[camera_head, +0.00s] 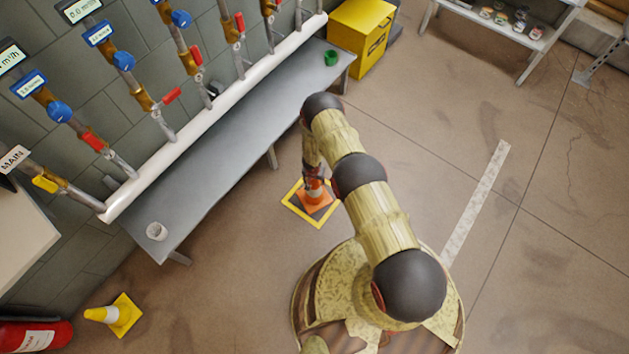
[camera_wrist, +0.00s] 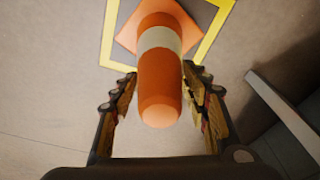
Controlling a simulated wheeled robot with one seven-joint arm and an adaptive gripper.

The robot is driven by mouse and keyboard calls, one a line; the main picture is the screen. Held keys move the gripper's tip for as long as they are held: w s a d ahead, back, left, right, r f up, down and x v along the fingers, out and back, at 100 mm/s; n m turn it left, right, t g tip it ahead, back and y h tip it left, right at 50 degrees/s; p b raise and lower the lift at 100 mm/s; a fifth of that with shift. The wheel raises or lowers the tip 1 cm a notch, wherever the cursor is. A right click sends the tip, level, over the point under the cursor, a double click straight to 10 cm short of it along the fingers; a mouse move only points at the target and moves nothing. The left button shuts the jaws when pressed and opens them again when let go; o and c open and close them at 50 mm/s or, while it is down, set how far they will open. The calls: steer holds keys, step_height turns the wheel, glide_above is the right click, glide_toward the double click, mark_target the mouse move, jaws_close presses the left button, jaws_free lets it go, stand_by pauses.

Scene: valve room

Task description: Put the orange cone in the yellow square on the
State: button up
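The orange cone (camera_head: 316,196), with a white band, stands upright on the floor inside the yellow square (camera_head: 297,217). The wrist view shows the cone (camera_wrist: 160,72) with its rounded top towards the camera, and its base inside the yellow outline (camera_wrist: 112,35) on a dark patch. The outline's near side is partly hidden by the cone and fingers. My gripper (camera_wrist: 158,72) is open, with one finger on each side of the cone's upper part. A narrow gap shows at the left finger; the right fingertip is very close, and I cannot tell if it touches.
The floor right of my arm is clear.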

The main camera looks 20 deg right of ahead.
steer(key=o, duration=0.3)
steer(key=shift+o, duration=0.2)
steer(key=shift+r, duration=0.15)
